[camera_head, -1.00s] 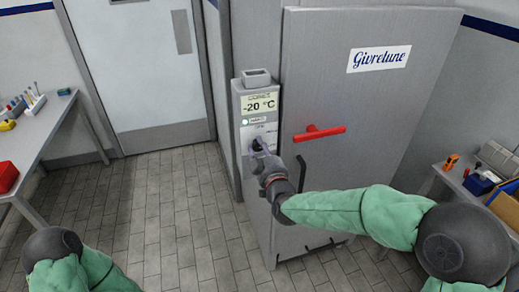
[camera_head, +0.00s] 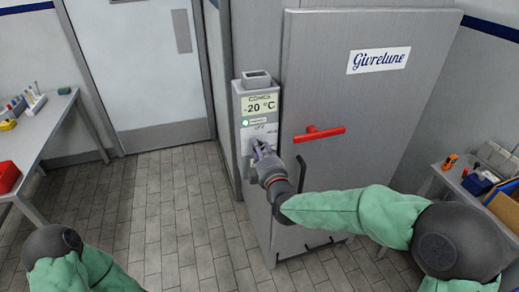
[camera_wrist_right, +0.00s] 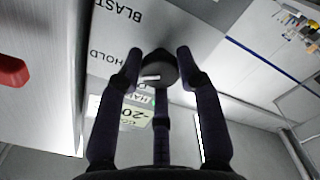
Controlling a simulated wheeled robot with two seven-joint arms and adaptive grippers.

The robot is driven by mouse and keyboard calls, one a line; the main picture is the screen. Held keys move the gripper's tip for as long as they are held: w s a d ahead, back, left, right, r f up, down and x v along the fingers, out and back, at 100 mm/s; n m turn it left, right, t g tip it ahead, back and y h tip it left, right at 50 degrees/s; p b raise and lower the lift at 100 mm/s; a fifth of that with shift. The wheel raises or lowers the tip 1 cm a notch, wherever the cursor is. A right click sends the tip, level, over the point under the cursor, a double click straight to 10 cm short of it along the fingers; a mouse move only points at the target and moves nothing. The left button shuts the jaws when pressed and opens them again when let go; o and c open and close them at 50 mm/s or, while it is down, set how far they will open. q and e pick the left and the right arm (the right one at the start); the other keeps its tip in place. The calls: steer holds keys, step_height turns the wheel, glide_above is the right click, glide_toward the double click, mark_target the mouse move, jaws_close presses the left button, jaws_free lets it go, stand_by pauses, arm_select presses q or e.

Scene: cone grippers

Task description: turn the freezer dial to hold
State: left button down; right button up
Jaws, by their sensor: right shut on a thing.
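The freezer's control panel (camera_head: 246,165) is a narrow grey box at the left edge of the freezer. Its display reads -20 °C, with a green light below. The dial is a dark round knob, mostly hidden behind my right gripper (camera_head: 259,147) in the head view. In the right wrist view the dial (camera_wrist_right: 160,68) sits between the fingers of my right gripper (camera_wrist_right: 159,72), which is shut on it. A short white mark shows on the knob. The printed words HOLD and BLAST show to its left and upper left. My left gripper is out of view.
The freezer door (camera_head: 375,110) has a red handle (camera_head: 319,133) just right of the panel. A side table (camera_head: 40,130) stands at the left and a cluttered bench (camera_head: 450,180) at the right. The tiled floor (camera_head: 165,215) between is clear.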

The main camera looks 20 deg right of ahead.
steer(key=shift+f, duration=0.4)
steer(key=o, duration=1.1)
steer(key=shift+c, duration=0.2)
steer(key=shift+o, duration=0.4)
steer(key=shift+d+r, duration=0.1)
steer(key=shift+d, duration=0.05)
steer(key=shift+r, duration=0.1)
steer(key=shift+s, duration=0.1)
steer(key=s, duration=1.2)
steer(key=shift+d, duration=0.15)
steer(key=shift+w, duration=0.1)
